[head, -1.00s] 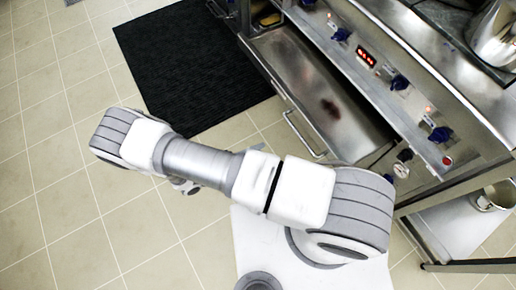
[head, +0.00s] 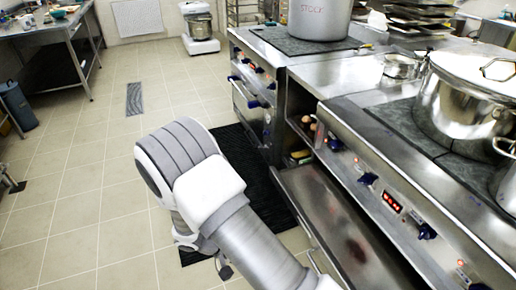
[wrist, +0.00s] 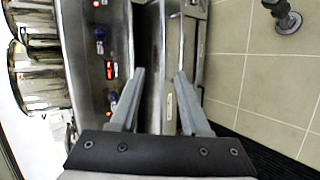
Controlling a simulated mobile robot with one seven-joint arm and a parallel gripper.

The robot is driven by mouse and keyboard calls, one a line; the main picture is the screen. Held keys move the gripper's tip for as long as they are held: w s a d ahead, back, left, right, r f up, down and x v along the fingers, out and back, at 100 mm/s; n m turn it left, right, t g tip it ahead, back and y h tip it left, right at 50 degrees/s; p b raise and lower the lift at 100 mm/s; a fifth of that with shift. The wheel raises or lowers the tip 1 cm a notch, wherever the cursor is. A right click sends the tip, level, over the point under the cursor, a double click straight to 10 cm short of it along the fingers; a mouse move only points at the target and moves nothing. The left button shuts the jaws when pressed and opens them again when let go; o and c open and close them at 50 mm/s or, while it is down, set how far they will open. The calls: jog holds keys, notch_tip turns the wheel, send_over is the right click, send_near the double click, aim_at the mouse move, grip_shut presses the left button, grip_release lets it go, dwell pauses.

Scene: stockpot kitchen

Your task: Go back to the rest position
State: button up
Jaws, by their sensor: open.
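My gripper (wrist: 160,98) shows in the wrist view with its two grey fingers apart and nothing between them. Past the fingers are the steel stove front and the long handle of an open drawer; I cannot tell the exact gap, but no contact shows. In the head view my arm reaches up from the bottom over the floor, left of the stove, and the gripper itself is hidden there.
A lidded pot (head: 462,100) and a large stockpot (head: 312,18) stand on the stove. A black mat (head: 250,165) lies beside it. The tiled floor (head: 75,215) at left is clear.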

jog(key=d+r+m+g+y+p, duration=0.1)
jog(key=d+r+y+p, duration=0.2)
jog(key=r, duration=0.9)
jog(key=d+r+m+y+p, duration=0.15)
jog(key=r+y, duration=0.25)
jog(key=r, duration=0.9)
jog(key=s+d+r+t+y+p, duration=0.2)
jog(key=s+d+r+t, duration=0.1)
jog(key=r, duration=0.6)
jog(key=s+d+r+t+y+p, duration=0.2)
jog(key=s+r, duration=0.4)
jog(key=r, duration=0.3)
jog(key=shift+d+n+t+y, duration=0.3)
jog(key=shift+d+n+t, duration=0.15)
jog(key=shift+d+t, duration=0.2)
